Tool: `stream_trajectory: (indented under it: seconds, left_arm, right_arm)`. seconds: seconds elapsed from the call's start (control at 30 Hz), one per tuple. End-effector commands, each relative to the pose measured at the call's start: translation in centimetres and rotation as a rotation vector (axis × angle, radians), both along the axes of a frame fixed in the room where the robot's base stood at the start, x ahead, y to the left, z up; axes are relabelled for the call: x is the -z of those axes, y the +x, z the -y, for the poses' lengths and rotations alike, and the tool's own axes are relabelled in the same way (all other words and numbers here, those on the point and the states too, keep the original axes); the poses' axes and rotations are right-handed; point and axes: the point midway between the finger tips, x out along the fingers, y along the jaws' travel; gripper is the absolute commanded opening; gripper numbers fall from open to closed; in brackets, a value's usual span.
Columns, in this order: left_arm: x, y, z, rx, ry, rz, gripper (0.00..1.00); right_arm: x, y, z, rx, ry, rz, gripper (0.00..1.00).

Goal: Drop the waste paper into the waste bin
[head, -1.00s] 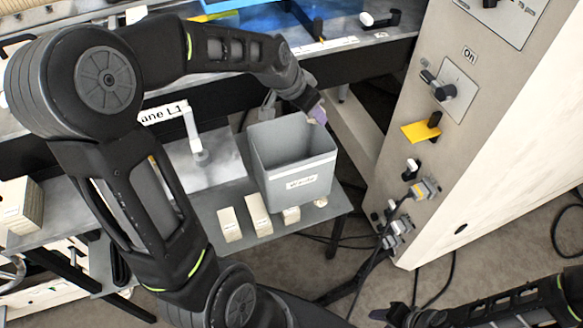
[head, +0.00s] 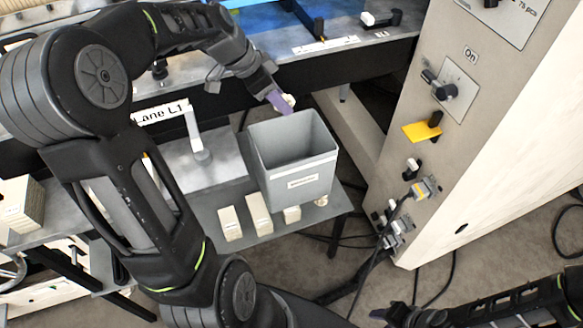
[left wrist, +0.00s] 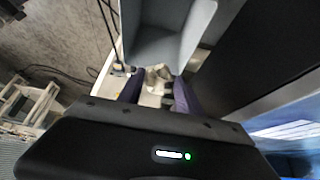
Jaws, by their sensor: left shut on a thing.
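The grey waste bin (head: 295,185) stands upright on a low grey shelf, with a label on its front and its top open. My left gripper (head: 284,102) is just beyond the bin's far rim and above it. It is shut on a small whitish piece of waste paper (head: 290,100), which shows partly beside the purple fingers. The left wrist view shows the paper (left wrist: 157,77) between the two fingers, with the bin (left wrist: 165,45) ahead of them.
Pale blocks (head: 259,215) and a small pale round thing (head: 321,201) lie in front of the bin. A machine cabinet (head: 470,140) with knobs and cables stands at the right. A bench with a "Lane L1" sign (head: 160,114) is behind at left.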

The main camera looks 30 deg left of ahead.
Motion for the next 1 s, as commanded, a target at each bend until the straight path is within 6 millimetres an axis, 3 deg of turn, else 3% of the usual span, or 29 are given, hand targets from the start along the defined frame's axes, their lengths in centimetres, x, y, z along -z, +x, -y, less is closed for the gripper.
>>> stream_trajectory:
  seconds: [0.43, 0.87, 0.9, 1.0]
  left_arm:
    - [4.9, 0.0, 0.0, -0.001, -0.001, -0.002, 0.05]
    - [5.5, 0.0, 0.0, 0.0, 0.0, 0.0, 0.05]
    - [5.5, 0.0, 0.0, 0.0, 0.0, 0.0, 0.44]
    - [5.5, 0.0, 0.0, 0.0, 0.0, 0.0, 0.52]
  right_arm:
    - [2.9, 0.1, 0.0, 0.0, 0.001, 0.003, 0.4]
    - [3.1, 0.1, 0.0, 0.001, 0.001, 0.004, 0.4]
    - [3.1, 0.1, 0.0, 0.001, 0.001, 0.004, 0.4]
    - [3.1, 0.1, 0.0, 0.001, 0.001, 0.004, 0.4]
